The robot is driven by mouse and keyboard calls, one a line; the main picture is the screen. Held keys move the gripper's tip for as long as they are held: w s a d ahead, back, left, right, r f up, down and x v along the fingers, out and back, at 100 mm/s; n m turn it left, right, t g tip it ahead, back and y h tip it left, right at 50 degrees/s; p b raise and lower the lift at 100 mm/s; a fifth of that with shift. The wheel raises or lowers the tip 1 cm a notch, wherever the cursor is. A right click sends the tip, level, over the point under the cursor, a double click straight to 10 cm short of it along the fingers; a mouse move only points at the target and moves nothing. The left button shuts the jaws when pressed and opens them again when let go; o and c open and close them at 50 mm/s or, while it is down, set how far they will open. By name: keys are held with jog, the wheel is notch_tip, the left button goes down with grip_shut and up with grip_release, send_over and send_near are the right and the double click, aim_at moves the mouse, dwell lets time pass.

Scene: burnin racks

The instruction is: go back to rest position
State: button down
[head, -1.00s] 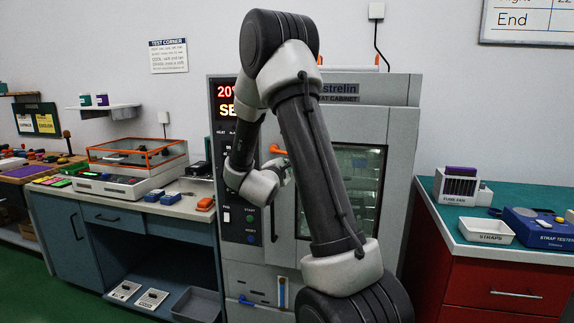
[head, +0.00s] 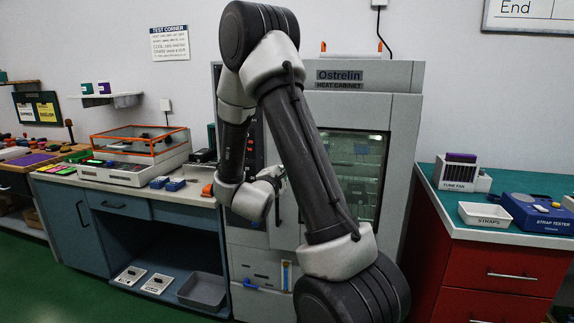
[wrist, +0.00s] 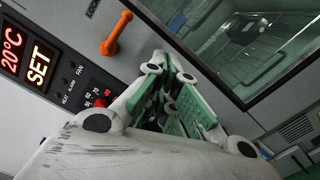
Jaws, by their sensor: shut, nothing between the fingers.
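My arm crosses in front of the grey Ostrelin heat cabinet (head: 404,120) in the head view. My gripper is mostly hidden behind my arm there. In the wrist view my gripper (wrist: 172,92) has its green-padded fingers together and empty, pointing toward the cabinet front. The orange door handle (wrist: 117,33) lies ahead and to the left of the fingers, apart from them. The cabinet's door window (wrist: 245,40) is at the upper right, and the red display (wrist: 25,55) reads 20°C and SET at the left.
A teal bench (head: 85,225) with an orange-framed clear box (head: 140,142) stands left of the cabinet. A red drawer unit (head: 490,265) stands right, with a STRAPS tray (head: 486,214), fume fan (head: 460,172) and blue strap tester (head: 540,213). Green floor is clear at lower left.

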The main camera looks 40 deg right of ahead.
jog(key=shift+v, duration=0.9)
